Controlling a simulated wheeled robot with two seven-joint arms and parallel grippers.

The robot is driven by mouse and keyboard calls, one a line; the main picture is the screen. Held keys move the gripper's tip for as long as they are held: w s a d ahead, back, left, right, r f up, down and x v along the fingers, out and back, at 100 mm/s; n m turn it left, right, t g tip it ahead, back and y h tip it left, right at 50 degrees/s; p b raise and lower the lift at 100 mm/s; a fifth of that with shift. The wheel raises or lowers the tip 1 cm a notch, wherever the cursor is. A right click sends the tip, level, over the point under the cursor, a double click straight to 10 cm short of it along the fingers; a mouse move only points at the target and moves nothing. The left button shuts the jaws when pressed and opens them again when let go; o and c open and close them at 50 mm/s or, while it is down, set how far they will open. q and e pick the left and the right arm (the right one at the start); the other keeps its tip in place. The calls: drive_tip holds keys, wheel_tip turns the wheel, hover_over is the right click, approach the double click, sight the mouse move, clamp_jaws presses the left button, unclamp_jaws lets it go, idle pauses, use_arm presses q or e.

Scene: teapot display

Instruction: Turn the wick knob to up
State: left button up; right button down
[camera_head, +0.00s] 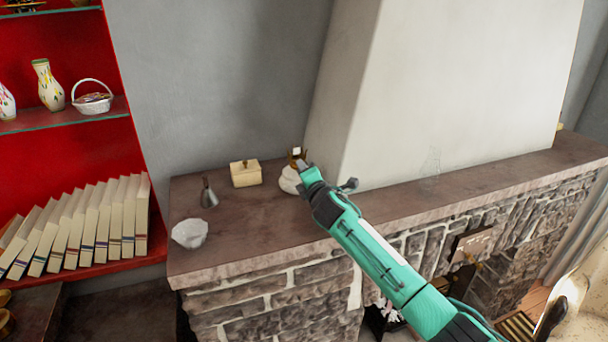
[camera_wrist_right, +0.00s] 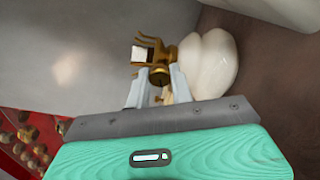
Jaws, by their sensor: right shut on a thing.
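An oil lamp with a white rounded base (camera_head: 288,182) stands on the mantel near the chimney wall. Its brass burner (camera_head: 297,154) shows just above my right gripper (camera_head: 305,167). In the right wrist view the white base (camera_wrist_right: 210,62) lies at the upper right and the brass burner (camera_wrist_right: 152,70) is just past the fingertips. My right gripper is shut on the small brass wick knob (camera_wrist_right: 158,98), which shows partly between the fingers. The fingers hide part of it, and its turn position cannot be told. My left gripper is not in view.
On the mantel (camera_head: 262,220) left of the lamp are a cream box (camera_head: 245,173), a grey metal cone-shaped piece (camera_head: 209,194) and a white lumpy object (camera_head: 190,233). The white chimney wall (camera_head: 440,90) rises close behind the lamp. A red bookshelf (camera_head: 75,155) is at the left.

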drive_tip(key=shift+m+b, duration=0.5)
drive_tip(key=shift+m, duration=1.5)
drive_tip(key=c, duration=1.5)
unclamp_jaws()
drive_tip(key=shift+s+d, duration=0.1)
drive_tip(key=b+v, duration=0.4)
drive_tip(key=v, duration=0.8)
drive_tip(key=shift+s+f, duration=0.1)
drive_tip(key=shift+s, duration=0.1)
drive_tip(key=shift+s+d+b, duration=0.25)
drive_tip(key=shift+s+b, duration=0.15)
drive_tip(key=shift+s, duration=0.2)
